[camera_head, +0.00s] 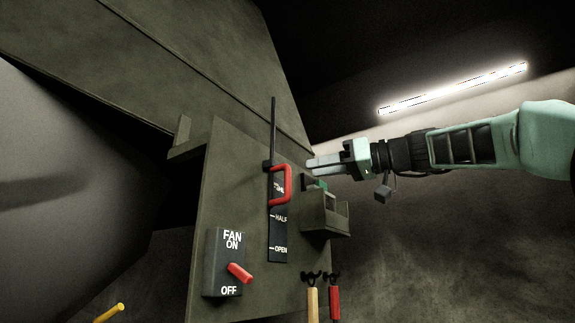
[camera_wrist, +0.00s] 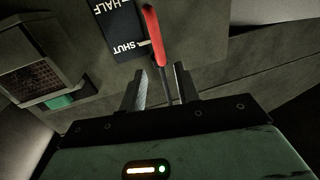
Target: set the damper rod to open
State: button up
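The damper rod (camera_head: 273,130) is a thin dark upright rod on the grey-green panel. Its red loop handle (camera_head: 281,185) is beside the top of a black scale plate (camera_head: 278,232), near the SHUT mark and above HALF and OPEN. In the wrist view the handle (camera_wrist: 154,36) is seen edge-on, and the plate (camera_wrist: 120,27) reads upside down. My gripper (camera_head: 311,166) is just right of the handle, its fingers pointing at the panel. In the wrist view my gripper (camera_wrist: 161,69) is open, with the dark rod showing between the fingers. No contact with the handle is visible.
A fan switch box (camera_head: 225,262) with a red lever is at the lower left. A small open holder (camera_head: 326,215) projects below my gripper. Two tools, one yellow-handled (camera_head: 312,303) and one red-handled (camera_head: 335,302), hang lower down. A ledge (camera_head: 184,142) juts out at the upper left.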

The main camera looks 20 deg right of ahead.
aim_at(288, 172)
jog(key=p+x, duration=0.3)
jog(key=x, duration=0.5)
jog(key=shift+w+a, duration=0.1)
grip_shut()
